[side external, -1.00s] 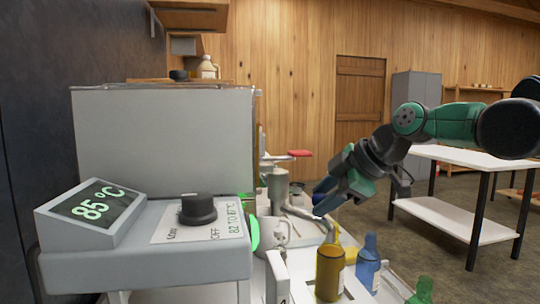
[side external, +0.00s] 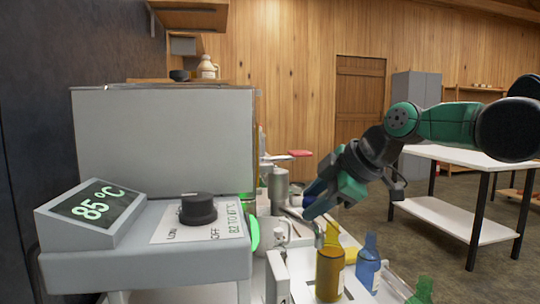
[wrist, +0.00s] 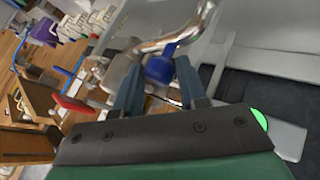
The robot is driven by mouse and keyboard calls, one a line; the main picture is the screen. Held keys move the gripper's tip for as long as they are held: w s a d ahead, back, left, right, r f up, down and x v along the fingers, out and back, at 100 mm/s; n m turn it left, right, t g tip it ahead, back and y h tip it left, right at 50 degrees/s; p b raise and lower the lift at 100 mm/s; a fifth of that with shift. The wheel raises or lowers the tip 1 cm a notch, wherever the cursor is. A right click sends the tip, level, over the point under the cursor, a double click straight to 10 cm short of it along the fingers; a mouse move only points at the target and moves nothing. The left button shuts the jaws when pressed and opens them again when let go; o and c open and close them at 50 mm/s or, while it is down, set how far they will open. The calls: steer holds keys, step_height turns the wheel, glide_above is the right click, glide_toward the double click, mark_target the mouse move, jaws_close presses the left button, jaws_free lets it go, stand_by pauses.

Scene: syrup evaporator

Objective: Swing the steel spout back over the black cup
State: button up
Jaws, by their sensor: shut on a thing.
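The steel spout (wrist: 180,40) is a shiny curved pipe at the top of the wrist view. My gripper (wrist: 158,66) is shut on the spout at this knob. In the side view my gripper (side external: 308,210) points down and left, over the steel cylinder's right side, and its fingers hide part of the spout. I cannot make out the black cup in either view.
An amber bottle (side external: 329,275), a blue bottle (side external: 368,265) and a green bottle (side external: 421,292) stand in front of my gripper. The grey control box (side external: 150,255) is at the left. A steel cylinder (side external: 279,188) stands behind. A white table (side external: 480,162) is at the right.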

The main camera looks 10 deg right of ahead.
steer(key=shift+s+a, duration=0.1)
steer(key=shift+a, duration=0.05)
steer(key=shift+s+a, duration=0.25)
steer(key=shift+a, duration=0.7)
steer(key=shift+a, duration=0.55)
steer(key=o, duration=0.7)
steer(key=shift+v, duration=2.5)
steer(key=shift+d, duration=0.15)
